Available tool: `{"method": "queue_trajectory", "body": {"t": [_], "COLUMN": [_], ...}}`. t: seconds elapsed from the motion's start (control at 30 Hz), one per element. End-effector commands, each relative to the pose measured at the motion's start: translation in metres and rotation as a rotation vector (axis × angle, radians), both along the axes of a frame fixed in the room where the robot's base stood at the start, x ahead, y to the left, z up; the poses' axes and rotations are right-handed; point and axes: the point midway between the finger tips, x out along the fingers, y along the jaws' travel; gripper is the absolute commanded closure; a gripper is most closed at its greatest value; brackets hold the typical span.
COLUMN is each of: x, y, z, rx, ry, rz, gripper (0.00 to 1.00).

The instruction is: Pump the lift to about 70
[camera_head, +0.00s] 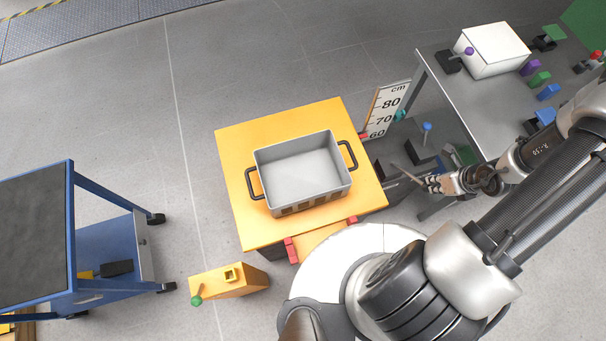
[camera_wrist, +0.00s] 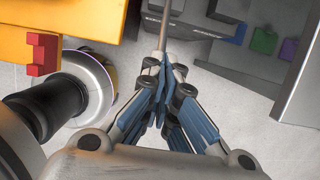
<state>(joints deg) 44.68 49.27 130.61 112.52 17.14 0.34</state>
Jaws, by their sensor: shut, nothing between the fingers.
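The lift has a yellow platform (camera_head: 235,150), with a small red piece (camera_head: 363,136) at its right edge beside the cm scale (camera_head: 390,103). The scale shows 60, 70 and 80; its lower part is hidden, and the red piece is near the 60 mark. My gripper (camera_head: 428,182) is right of the platform with its fingers together. In the wrist view my gripper (camera_wrist: 168,85) points at a thin rod (camera_wrist: 163,30). I cannot tell whether the fingertips touch the rod. A blue-knobbed lever (camera_head: 427,128) stands just behind my gripper.
A grey crate (camera_head: 258,160) with black handles sits on the platform. A yellow box (camera_head: 250,282) with a green-knobbed lever (camera_head: 197,300) stands in front. A blue cart (camera_head: 70,230) is at left, and a grey table (camera_head: 455,95) with a white box (camera_head: 495,45) at right. Floor behind the platform is clear.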

Motion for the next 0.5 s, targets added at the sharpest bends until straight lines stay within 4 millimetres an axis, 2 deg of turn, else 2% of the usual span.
{"method": "queue_trajectory", "body": {"t": [0.5], "x": [-0.0001], "y": [0.0001], "z": [-0.0067], "rx": [-0.001], "ry": [0.000], "rz": [0.002], "gripper": [1.00]}}
